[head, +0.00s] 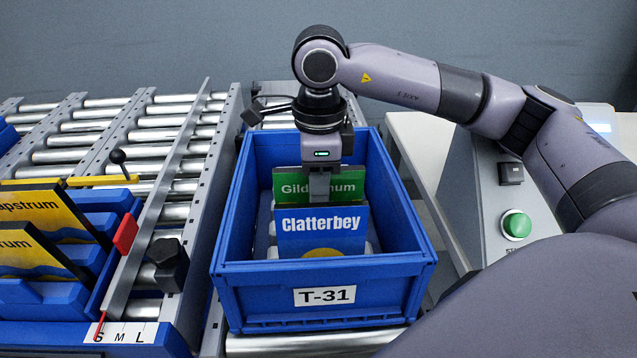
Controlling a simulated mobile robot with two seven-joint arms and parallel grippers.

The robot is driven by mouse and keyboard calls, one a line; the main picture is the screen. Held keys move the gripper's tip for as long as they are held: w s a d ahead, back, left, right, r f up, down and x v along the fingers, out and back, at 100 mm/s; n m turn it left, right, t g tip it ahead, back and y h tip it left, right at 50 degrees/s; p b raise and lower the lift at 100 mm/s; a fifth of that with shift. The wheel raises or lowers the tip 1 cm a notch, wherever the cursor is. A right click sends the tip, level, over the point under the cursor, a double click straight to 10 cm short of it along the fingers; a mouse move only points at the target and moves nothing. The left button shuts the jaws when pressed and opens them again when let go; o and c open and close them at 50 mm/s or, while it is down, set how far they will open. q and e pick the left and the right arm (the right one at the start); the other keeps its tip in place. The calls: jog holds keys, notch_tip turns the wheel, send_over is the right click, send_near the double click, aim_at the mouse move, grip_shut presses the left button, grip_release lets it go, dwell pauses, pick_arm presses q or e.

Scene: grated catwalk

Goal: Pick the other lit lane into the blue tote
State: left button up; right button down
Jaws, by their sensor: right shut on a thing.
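The blue tote (258,283), labelled T-31, stands upright on the rollers in the middle. Inside it, a blue pack marked Clatterbey (290,246) stands upright at the front. Just behind it is a green pack (287,187), its name partly covered by my gripper. My right gripper (320,188) points down into the tote and is shut on the green pack's top edge, one finger across its face. The green pack's lower part is hidden behind the blue one, so I cannot tell whether it touches the tote floor. My left gripper is out of view.
Blue bins at left hold yellow packs (45,218). A metal rail (160,205), red flag (125,234) and black knob (168,262) lie between them and the tote. At right is a console with a green button (517,225). No lit lane indicator is clear.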

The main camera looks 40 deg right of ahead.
jog(key=shift+s+a+f, duration=0.1)
jog(key=shift+f, duration=0.35)
jog(key=c, duration=0.6)
grip_release()
jog(key=shift+f, duration=0.1)
jog(key=shift+o, duration=0.2)
jog(key=r, duration=0.1)
jog(key=r+p, duration=0.2)
jog(key=shift+w+d, duration=0.2)
jog(key=shift+w, duration=0.1)
jog(key=shift+r+p, duration=1.9)
jog(key=shift+r, duration=0.7)
jog(key=shift+s, duration=0.1)
